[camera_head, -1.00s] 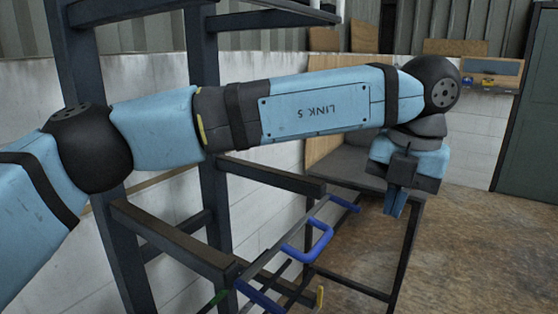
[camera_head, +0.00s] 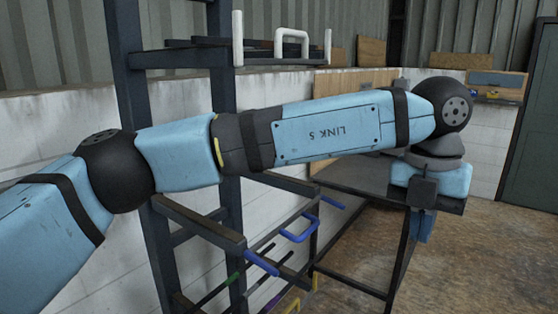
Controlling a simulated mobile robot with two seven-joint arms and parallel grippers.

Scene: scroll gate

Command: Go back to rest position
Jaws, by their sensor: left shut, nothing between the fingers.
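My left arm reaches across the view from the left edge toward the right, with its blue link in the middle. My left gripper (camera_head: 423,228) hangs from its end, pointing down, in front of the dark metal table (camera_head: 365,178). Its blue fingers are together and hold nothing. My right gripper is not in view.
A dark rack (camera_head: 148,215) stands behind and below my left arm. A wall shelf (camera_head: 496,82) and green door (camera_head: 530,155) are at right. Brown floor (camera_head: 490,255) is open at lower right.

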